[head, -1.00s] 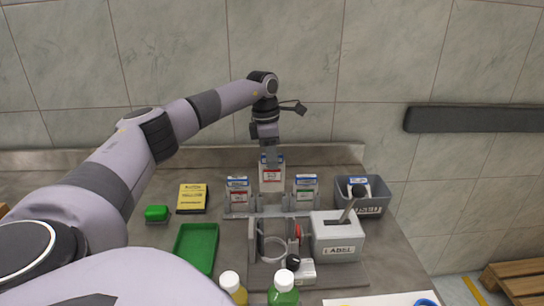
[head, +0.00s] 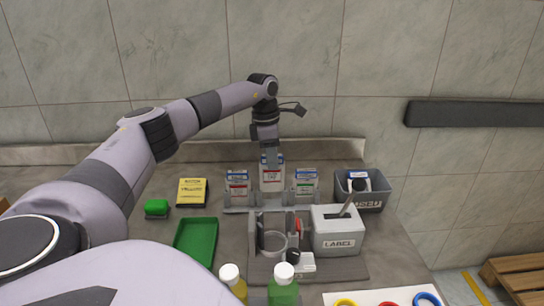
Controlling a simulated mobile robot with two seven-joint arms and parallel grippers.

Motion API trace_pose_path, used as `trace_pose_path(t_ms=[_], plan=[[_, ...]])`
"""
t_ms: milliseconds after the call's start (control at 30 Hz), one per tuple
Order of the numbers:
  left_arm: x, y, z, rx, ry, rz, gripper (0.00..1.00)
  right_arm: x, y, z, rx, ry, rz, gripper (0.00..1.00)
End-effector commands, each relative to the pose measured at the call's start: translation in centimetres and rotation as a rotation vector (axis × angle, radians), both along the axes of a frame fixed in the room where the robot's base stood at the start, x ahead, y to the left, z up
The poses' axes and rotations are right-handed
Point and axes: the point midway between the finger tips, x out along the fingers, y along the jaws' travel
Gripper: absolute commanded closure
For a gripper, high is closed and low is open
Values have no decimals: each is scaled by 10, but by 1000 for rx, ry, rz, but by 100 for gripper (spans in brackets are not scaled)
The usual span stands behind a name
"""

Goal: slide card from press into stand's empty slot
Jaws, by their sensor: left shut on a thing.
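My left gripper (head: 270,158) is shut on a white card with a red label (head: 271,179). It holds the card upright from above, over the middle of the grey stand (head: 240,209). One card (head: 237,185) stands at the stand's left and another (head: 306,184) at its right, each beside the held card. Whether the held card's lower edge is inside the middle slot cannot be told. A grey fixture (head: 253,233) that may be the press is in front of the stand. My right gripper is not in view.
A grey box marked LABEL (head: 338,242) and a grey USED bin (head: 368,204) are at the right. A green tray (head: 196,242), yellow packet (head: 192,191) and green block (head: 156,208) lie left. Two bottles (head: 283,289) (head: 233,285) stand in front.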

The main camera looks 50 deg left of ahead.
Motion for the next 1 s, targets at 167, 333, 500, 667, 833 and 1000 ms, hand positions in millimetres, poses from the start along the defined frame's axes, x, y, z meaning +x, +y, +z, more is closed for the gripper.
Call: trace_pose_path(t_ms=[167, 333, 500, 667, 833, 1000], plan=[[0, 0, -13, 0, 1, 0, 100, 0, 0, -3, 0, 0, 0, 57], [0, 0, -25, 0, 1, 0, 100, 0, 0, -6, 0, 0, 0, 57], [0, 0, -31, 0, 0, 0, 100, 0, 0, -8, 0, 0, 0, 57], [0, 0, -31, 0, 0, 0, 100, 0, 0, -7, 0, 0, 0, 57], [0, 0, -31, 0, 0, 0, 100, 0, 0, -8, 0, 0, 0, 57], [0, 0, -37, 0, 1, 0, 100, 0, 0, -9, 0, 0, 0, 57]])
